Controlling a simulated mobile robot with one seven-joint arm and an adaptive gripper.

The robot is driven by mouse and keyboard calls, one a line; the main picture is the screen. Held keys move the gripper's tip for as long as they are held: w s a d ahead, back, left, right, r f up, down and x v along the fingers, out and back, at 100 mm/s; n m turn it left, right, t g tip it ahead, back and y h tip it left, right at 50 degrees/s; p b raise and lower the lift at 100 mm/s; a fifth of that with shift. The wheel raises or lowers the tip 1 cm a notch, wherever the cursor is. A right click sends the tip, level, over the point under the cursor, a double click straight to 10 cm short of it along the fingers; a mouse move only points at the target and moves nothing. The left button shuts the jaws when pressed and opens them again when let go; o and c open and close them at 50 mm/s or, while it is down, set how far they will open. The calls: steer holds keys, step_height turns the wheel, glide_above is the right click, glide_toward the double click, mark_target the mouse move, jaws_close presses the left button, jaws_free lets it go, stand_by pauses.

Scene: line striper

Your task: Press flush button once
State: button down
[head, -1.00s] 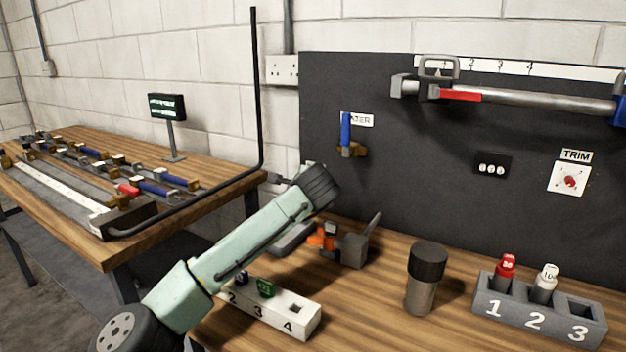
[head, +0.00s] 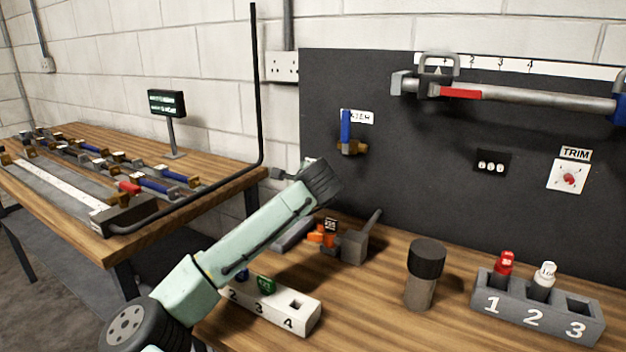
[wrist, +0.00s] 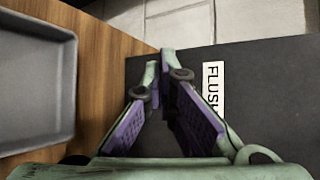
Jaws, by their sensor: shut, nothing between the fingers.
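The white FLUSH label (wrist: 212,90) shows on the dark panel (wrist: 265,80) in the wrist view, just right of my fingers. Its last letter is partly covered. I cannot make out the flush button itself in either view; it may be hidden behind my fingers. My gripper (wrist: 165,58) is shut and empty, its purple-padded fingers meeting in front of the panel beside the label. I cannot tell whether the tips touch anything. In the head view my wrist hides most of the gripper.
A grey tray (wrist: 69,100) lies at the left of the wrist view. In the head view, a blue-handled valve (head: 346,130) is on the panel right of my wrist. An orange-and-grey device (head: 350,245), a white numbered block (head: 275,312) and a black-topped cylinder (head: 425,262) stand on the bench.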

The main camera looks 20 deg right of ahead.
steer(key=shift+d, duration=0.1)
stand_by(0.6)
steer(key=shift+w+d+p, duration=0.25)
steer(key=shift+w+p, duration=0.05)
steer(key=shift+w+d+p, duration=0.25)
steer(key=shift+d+p, duration=0.05)
steer(key=shift+d, duration=0.05)
stand_by(0.7)
steer(key=shift+a, duration=0.1)
steer(key=shift+s+a, duration=0.55)
steer(key=shift+a, duration=0.1)
steer(key=shift+s+a+b, duration=0.3)
steer(key=shift+s+a, duration=0.5)
steer(key=shift+a, duration=0.15)
steer(key=shift+s+a+b, duration=0.25)
steer(key=shift+s+a, duration=0.5)
steer(key=shift+a, duration=0.2)
